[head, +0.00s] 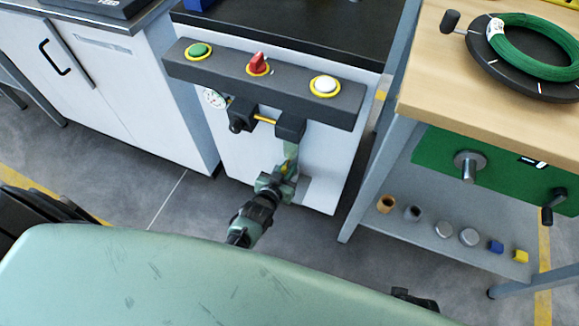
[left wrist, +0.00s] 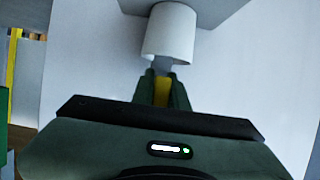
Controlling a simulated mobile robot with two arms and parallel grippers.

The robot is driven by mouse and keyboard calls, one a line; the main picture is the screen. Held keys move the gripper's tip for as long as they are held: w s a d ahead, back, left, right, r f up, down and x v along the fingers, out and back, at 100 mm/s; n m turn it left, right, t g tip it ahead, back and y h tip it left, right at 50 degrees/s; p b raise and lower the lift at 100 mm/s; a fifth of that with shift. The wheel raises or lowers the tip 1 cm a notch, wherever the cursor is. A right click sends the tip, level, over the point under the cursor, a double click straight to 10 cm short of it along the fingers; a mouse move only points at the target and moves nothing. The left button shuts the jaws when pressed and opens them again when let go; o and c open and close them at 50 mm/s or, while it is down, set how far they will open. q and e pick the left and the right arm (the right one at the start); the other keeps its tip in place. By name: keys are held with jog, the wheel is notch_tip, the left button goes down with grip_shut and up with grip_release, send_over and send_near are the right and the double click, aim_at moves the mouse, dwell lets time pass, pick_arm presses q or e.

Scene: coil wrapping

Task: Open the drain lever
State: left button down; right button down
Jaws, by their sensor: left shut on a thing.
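The yellow drain lever (left wrist: 162,91) is between the green fingers of my left gripper (left wrist: 163,85) in the left wrist view. It hangs below a white cylinder (left wrist: 170,35). In the head view my left gripper (head: 287,166) reaches up from the bottom, under the dark fittings (head: 290,126) on the front of the white cabinet. It is shut on the lever, and only a little yellow shows there. The fingers hide most of the lever, so its exact angle cannot be told. My right gripper is not clearly in view.
A dark panel (head: 219,66) above carries a green button (head: 198,50), a red switch (head: 257,63) and a white button (head: 325,85). A round gauge (head: 212,98) sits at the left. A wooden bench (head: 450,72) with a green coil (head: 535,47) stands right.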

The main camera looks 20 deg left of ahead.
jog(key=shift+s+f, duration=0.1)
jog(key=shift+f, duration=0.1)
dwell(0.3)
pick_arm(q)
jog(key=c, duration=1.4)
grip_release()
